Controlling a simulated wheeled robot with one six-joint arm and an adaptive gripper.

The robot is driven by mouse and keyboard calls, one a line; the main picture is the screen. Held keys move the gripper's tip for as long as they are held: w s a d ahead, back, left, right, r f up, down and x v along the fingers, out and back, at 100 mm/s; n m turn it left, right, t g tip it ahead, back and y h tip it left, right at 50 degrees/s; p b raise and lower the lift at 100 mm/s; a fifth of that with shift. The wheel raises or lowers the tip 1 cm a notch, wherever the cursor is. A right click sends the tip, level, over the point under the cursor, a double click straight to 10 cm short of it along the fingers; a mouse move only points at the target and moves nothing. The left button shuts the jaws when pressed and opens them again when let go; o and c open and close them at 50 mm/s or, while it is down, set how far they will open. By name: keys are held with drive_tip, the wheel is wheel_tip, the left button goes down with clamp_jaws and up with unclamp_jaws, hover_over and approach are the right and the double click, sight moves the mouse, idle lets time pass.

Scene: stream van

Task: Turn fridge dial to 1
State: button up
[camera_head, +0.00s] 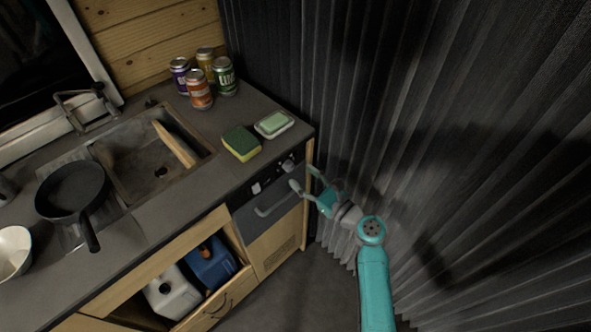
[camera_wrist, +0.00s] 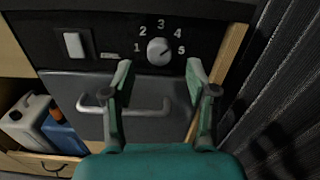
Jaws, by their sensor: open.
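The fridge dial (camera_wrist: 159,52) is a round pale knob on the black control panel (camera_wrist: 98,22) in the wrist view, with the numbers 1 to 5 printed in an arc around it. I cannot tell surely which number it points at. It also shows small in the head view (camera_head: 288,165), on the fridge front under the counter. My gripper (camera_wrist: 158,68) is open and empty, with one teal finger on each side of the dial in the picture and apart from it. In the head view my gripper (camera_head: 302,177) is just in front of the panel's right part.
The fridge handle (camera_wrist: 125,106) sticks out below the dial. A pale rocker switch (camera_wrist: 74,45) is left of it. A pleated dark curtain (camera_head: 440,120) hangs close on the right. A sponge (camera_head: 241,143) and a soap dish (camera_head: 274,125) lie on the counter above.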

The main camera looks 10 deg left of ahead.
sight(291, 168)
drive_tip(key=shift+x, duration=2.15)
clamp_jaws()
